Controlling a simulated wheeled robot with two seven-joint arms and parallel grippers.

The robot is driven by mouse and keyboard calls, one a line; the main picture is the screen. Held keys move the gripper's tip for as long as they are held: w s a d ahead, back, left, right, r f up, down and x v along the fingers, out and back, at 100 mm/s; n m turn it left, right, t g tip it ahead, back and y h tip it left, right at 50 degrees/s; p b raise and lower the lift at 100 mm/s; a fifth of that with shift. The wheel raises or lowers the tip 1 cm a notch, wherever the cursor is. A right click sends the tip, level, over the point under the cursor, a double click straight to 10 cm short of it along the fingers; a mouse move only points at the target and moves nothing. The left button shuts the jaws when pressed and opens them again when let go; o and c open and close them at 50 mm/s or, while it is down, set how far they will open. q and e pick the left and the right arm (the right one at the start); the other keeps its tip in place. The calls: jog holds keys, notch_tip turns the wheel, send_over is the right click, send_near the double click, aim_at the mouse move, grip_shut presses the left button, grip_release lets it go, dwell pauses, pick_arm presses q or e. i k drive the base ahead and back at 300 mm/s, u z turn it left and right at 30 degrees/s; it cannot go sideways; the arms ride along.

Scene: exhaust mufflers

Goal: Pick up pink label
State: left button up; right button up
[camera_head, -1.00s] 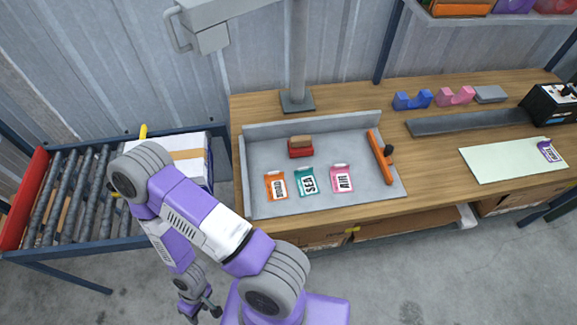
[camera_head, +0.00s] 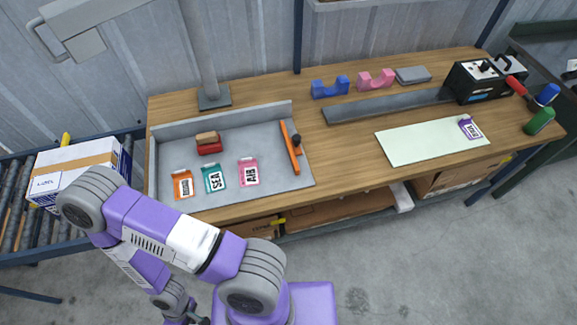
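The pink label (camera_head: 249,172), marked "AIR", lies flat in the grey tray (camera_head: 240,124) on the wooden workbench. The teal "SEA" label (camera_head: 214,178) and an orange label (camera_head: 182,185) lie in a row to its left. My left arm is folded low in front of the bench, well apart from the labels. Only a dark part of my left gripper (camera_head: 197,321) shows at the bottom edge, so its fingers cannot be made out. My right gripper is out of view.
The tray also holds a red-and-brown block (camera_head: 208,144) and an orange bar tool (camera_head: 290,148). A pale green mat (camera_head: 420,145) with a purple label (camera_head: 470,128) lies to the right. A box (camera_head: 75,170) sits on the roller conveyor at left.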

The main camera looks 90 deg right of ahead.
aim_at(248, 171)
jog(key=k, duration=0.9)
jog(key=z, duration=2)
